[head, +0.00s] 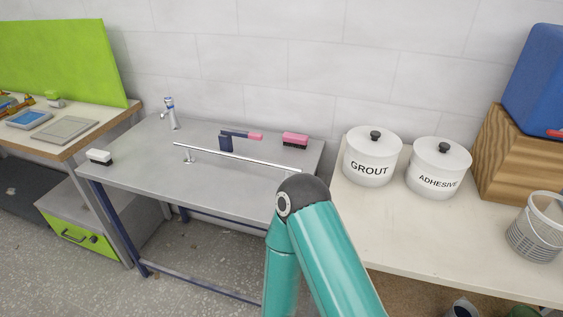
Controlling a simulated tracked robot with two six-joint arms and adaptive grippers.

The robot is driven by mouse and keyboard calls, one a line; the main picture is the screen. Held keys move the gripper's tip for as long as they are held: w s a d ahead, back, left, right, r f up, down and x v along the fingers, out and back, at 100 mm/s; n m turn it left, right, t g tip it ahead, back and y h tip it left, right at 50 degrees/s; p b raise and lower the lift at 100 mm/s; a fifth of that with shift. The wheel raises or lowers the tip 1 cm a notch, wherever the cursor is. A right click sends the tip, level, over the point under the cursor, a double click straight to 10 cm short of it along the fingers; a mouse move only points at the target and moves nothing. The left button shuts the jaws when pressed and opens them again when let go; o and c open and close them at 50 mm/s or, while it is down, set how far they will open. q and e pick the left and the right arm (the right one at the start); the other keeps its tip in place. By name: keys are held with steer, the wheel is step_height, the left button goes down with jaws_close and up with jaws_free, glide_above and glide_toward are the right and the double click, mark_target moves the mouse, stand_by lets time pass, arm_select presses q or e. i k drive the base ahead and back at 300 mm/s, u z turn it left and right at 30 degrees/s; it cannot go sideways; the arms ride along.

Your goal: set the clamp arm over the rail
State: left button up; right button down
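The rail (240,159) is a thin metal bar held on short posts above the grey metal table. Its right end lies close to my teal arm in the picture, and that arm partly covers the post there. A dark blue clamp (225,143) stands just behind the rail, towards its left half. Its clamp arm (243,134) points right and ends in a pink grip (256,137). The clamp arm appears behind the rail, not across it. One teal arm of mine rises from the bottom and bends at its elbow. Neither gripper is in view.
A pink brush (295,139), a small tap (171,113) and a white-and-black brush (99,156) are on the grey table (135,160). At right, GROUT (371,160) and ADHESIVE (438,170) jars stand on a pale counter (400,230). The table's front left is clear.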

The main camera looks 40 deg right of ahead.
mark_target(252, 135)
steer(key=z, duration=0.15)
steer(key=i, duration=0.75)
steer(key=z, duration=0.55)
